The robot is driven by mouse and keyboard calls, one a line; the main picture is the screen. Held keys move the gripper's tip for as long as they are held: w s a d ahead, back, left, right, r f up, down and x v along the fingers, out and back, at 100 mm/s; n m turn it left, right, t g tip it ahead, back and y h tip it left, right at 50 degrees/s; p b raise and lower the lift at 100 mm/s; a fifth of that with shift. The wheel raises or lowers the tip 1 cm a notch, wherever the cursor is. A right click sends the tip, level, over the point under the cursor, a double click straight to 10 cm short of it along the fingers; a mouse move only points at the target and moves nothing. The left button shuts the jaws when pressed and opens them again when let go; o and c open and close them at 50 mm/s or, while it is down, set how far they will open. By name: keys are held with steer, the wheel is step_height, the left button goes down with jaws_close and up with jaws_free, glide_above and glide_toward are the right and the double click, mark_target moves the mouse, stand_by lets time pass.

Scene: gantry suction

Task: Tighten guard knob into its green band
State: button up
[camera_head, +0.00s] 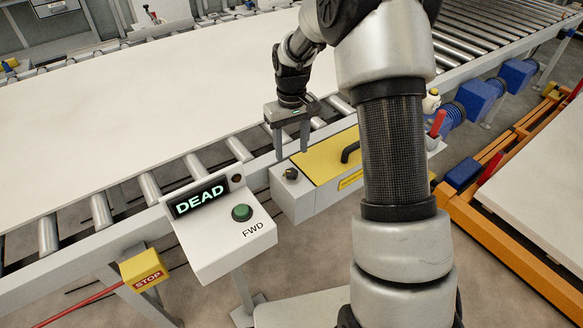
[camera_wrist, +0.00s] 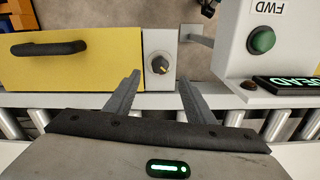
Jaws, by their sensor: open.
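The guard knob (camera_head: 291,173) is a small dark knob on the pale grey box beside the yellow guard cover (camera_head: 327,157). In the wrist view the knob (camera_wrist: 159,64) is dark with an orange mark on a light plate. I cannot make out a green band around it. My gripper (camera_head: 291,154) is open and empty, its fingers pointing down close to the knob. In the wrist view the gripper (camera_wrist: 159,80) has its two fingers on either side of the knob's line, apart from it, with the knob slightly beyond the tips.
A control box (camera_head: 222,226) with a green FWD button and a display reading DEAD stands left of the knob. A yellow STOP box (camera_head: 143,269) is at lower left. A black handle (camera_head: 350,151) sits on the yellow cover. A large pale board (camera_head: 130,95) lies on the roller conveyor.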

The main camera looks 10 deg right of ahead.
mark_target(291, 171)
step_height(291, 171, down, 8)
steer(key=shift+b, duration=0.35)
steer(key=shift+c, duration=0.4)
steer(key=c, duration=1)
steer(key=shift+m, duration=1.1)
steer(key=o, duration=1.1)
steer(key=shift+r, duration=0.2)
